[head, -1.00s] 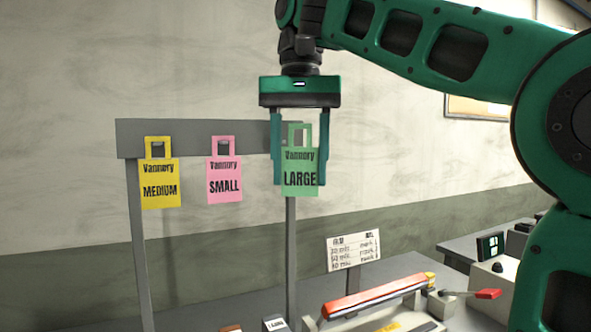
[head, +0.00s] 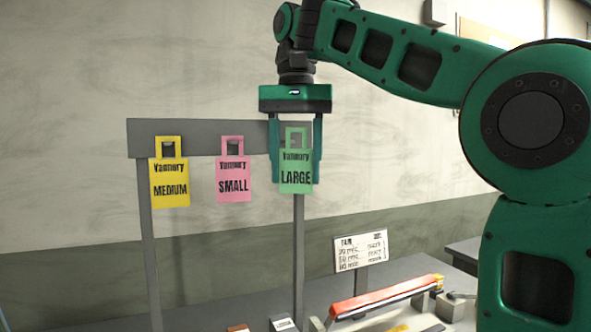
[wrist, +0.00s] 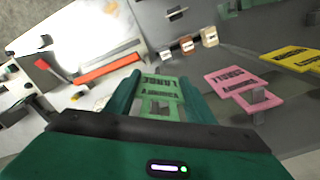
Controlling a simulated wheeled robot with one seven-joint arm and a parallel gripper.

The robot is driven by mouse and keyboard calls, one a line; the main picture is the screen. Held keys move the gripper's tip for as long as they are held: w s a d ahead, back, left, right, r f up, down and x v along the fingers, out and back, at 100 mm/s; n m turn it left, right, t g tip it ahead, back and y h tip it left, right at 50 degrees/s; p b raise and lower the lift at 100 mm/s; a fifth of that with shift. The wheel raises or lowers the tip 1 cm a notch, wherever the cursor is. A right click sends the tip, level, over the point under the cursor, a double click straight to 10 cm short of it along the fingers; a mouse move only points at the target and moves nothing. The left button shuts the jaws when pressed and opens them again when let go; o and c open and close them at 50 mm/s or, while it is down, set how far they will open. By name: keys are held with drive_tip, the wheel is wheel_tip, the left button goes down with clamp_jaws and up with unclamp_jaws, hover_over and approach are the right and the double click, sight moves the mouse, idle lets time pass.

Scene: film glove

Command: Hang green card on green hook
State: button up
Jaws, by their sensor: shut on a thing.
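The green card (head: 296,187), marked LARGE, hangs upright between the fingers of my gripper (head: 296,181), which is shut on its sides. It is in front of the right end of the grey rail (head: 205,150), level with the other cards. In the wrist view the green card (wrist: 160,86) lies between the fingers (wrist: 160,80). Something grey shows through its handle opening. I cannot tell if the green hook passes through it; no green hook is clearly visible.
A pink SMALL card (head: 233,183) and a yellow MEDIUM card (head: 170,185) hang on the rail to the left. Below are a red-topped sealer (head: 385,297) and a white sign (head: 360,251). The wall stands behind the rail.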

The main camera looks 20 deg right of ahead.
drive_tip(key=w, duration=0.2)
drive_tip(key=w+f, duration=0.1)
drive_tip(key=shift+w+d, duration=0.1)
drive_tip(key=shift+w, duration=0.3)
drive_tip(key=shift+w+f, duration=0.1)
drive_tip(key=shift+f, duration=0.1)
idle(0.7)
drive_tip(key=o, duration=1.1)
drive_tip(key=shift+f, duration=0.1)
